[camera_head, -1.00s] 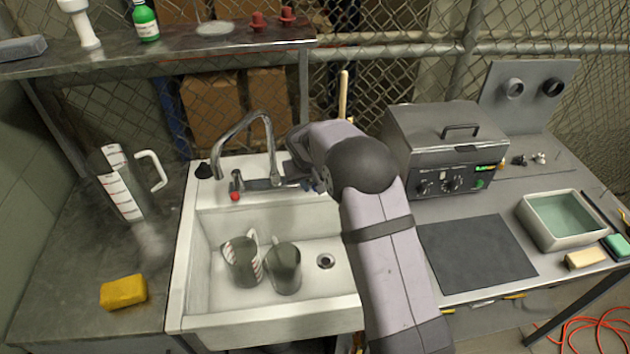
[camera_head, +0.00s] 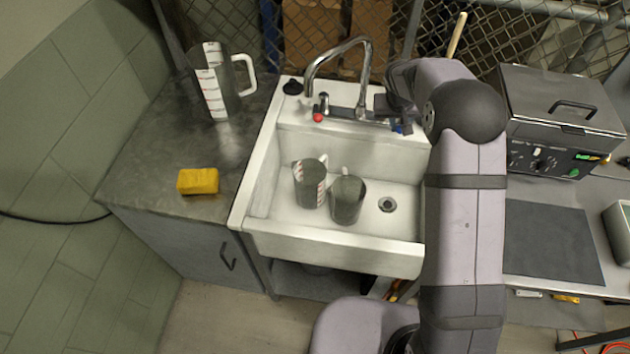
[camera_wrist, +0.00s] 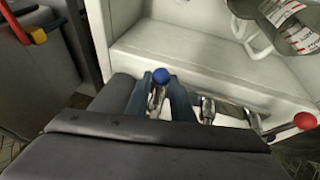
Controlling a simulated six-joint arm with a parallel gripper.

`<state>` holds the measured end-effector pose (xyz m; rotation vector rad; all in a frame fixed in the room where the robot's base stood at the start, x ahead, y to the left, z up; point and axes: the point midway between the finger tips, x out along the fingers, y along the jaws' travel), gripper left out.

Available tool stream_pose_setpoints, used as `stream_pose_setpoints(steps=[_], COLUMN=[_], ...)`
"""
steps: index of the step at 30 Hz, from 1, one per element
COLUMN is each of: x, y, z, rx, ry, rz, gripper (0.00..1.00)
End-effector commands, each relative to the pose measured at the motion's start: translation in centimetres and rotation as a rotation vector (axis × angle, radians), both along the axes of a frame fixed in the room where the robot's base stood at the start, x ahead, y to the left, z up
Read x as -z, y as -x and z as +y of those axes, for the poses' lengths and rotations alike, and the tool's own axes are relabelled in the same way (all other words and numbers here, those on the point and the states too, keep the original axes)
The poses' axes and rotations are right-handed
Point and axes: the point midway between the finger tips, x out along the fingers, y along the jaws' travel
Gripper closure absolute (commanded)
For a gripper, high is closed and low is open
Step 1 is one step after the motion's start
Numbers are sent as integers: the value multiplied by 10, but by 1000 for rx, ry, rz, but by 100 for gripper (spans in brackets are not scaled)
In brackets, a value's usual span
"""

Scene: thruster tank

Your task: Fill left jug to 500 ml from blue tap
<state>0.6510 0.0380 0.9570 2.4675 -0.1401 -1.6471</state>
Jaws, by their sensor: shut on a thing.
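The left jug (camera_head: 309,186), a grey see-through measuring jug with a red-marked white scale, stands in the sink beside the right jug (camera_head: 347,200). Its water level cannot be read. The blue tap (camera_wrist: 162,76) is at the right of the faucet base, with the red tap (camera_head: 318,117) at the left. My gripper (camera_wrist: 160,90) is shut on the blue tap, one finger on each side. In the head view, my arm partly hides the blue tap (camera_head: 398,129). The curved spout (camera_head: 340,50) ends behind the jugs, and no stream shows.
The white sink (camera_head: 258,190) has a drain (camera_head: 387,204) right of the jugs. A larger jug (camera_head: 215,82) and a yellow sponge (camera_head: 198,181) are on the left counter. A grey machine (camera_head: 560,120) and a dark mat (camera_head: 552,242) are right of my arm.

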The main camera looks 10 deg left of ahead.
Motion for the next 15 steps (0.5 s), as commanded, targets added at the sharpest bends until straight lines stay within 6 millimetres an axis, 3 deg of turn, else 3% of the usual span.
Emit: stream_pose_setpoints(steps=[15], x=[-2], y=[-7], z=[-35], rx=[3], ry=[1], rz=[-2], gripper=[100])
